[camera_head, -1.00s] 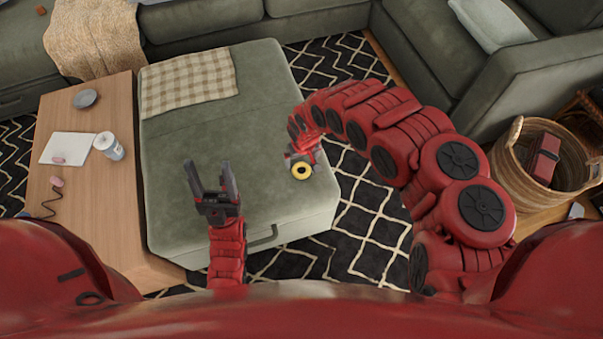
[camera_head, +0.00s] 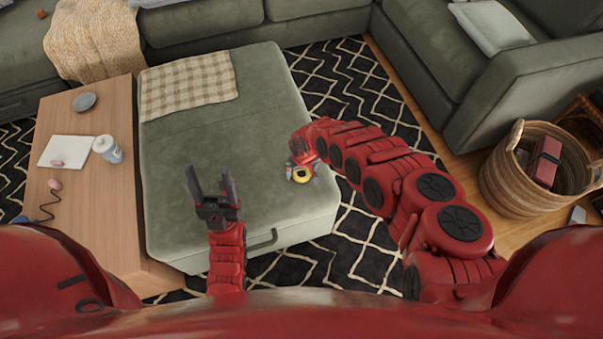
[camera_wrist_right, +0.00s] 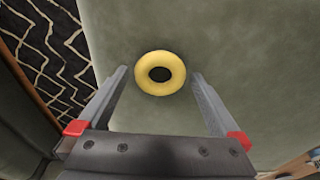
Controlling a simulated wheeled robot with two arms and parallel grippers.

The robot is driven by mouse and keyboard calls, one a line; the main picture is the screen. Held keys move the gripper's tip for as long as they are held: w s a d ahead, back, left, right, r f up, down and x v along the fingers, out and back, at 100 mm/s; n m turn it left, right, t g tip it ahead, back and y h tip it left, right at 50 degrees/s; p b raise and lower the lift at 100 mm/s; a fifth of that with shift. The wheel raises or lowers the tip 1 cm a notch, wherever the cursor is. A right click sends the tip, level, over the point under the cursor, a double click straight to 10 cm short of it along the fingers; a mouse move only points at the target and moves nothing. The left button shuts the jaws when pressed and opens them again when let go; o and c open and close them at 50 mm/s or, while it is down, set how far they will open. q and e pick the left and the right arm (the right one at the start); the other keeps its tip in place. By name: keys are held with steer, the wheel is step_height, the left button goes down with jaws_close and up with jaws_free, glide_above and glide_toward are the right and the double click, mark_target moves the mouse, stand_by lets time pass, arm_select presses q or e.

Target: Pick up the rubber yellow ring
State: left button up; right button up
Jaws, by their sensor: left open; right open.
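The yellow rubber ring (camera_head: 301,175) lies flat on the green ottoman (camera_head: 200,150), near its right edge. In the right wrist view the ring (camera_wrist_right: 160,87) lies between the tips of the two fingers, with its dark centre hole showing. My right gripper (camera_head: 302,170) is open right over the ring, pointing down; in the right wrist view its fingers (camera_wrist_right: 160,85) stand apart on either side of the ring. I cannot tell whether they touch it. My left gripper (camera_head: 208,182) is open and empty, with its fingers up, over the ottoman's front part.
A checkered cloth (camera_head: 188,84) lies on the ottoman's back left. A wooden table (camera_head: 90,215) on the left holds a white bottle (camera_head: 108,149), a grey dish (camera_head: 84,102) and a white sheet (camera_head: 64,150). A wicker basket (camera_head: 510,180) stands at the right.

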steer(key=shift+c, duration=0.2)
steer(key=c, duration=1.3)
steer(key=shift+r, duration=0.15)
